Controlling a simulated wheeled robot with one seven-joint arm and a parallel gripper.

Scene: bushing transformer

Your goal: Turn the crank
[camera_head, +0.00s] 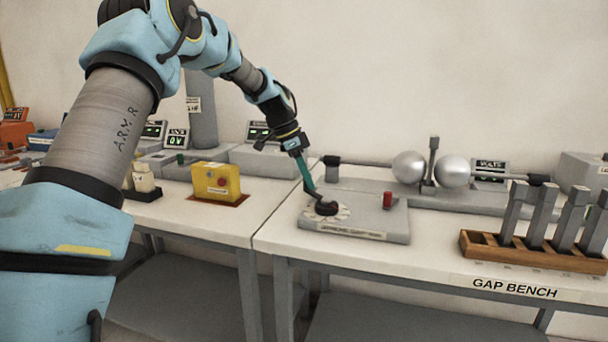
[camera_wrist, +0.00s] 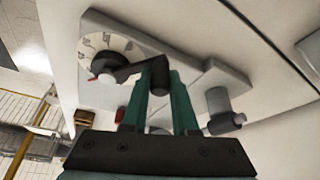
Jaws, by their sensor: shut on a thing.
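The crank (camera_head: 325,206) is a dark handle on a pale dial at the left of a grey base plate (camera_head: 385,222) on the bench. In the wrist view the crank (camera_wrist: 121,75) reaches from the marked dial (camera_wrist: 97,50) to between my green fingers. My gripper (camera_head: 307,185) comes down from above and is shut on the crank's dark grip. In the wrist view my gripper (camera_wrist: 168,85) has a finger on each side of the grip, hiding part of it.
A red knob (camera_head: 387,200) stands on the same plate. A dark-capped post (camera_head: 332,168) and two silver spheres (camera_head: 409,168) stand behind. A wooden rack (camera_head: 520,250) with several grey bars is at right. A yellow box (camera_head: 215,183) sits on the left table.

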